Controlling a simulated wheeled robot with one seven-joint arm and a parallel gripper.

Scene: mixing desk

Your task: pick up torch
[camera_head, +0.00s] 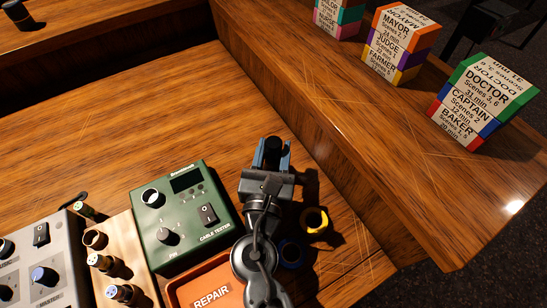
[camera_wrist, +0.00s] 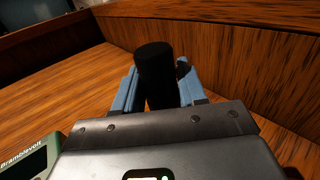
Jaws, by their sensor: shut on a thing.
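The torch, a black cylinder (camera_head: 272,148), is between the blue fingers of my gripper (camera_head: 272,154). In the wrist view the black torch (camera_wrist: 155,74) stands up between the two blue fingertips of my gripper (camera_wrist: 160,88), with its top end above them. My gripper is shut on it. Its lower part is hidden by the gripper body. I cannot tell whether the torch touches the desk.
A green cable tester (camera_head: 183,222) sits left of my arm, and an orange REPAIR tray (camera_head: 185,290) is in front. A yellow tape roll (camera_head: 314,220) lies to the right. Label blocks (camera_head: 482,100) stand on the raised right ledge. The desk behind is clear.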

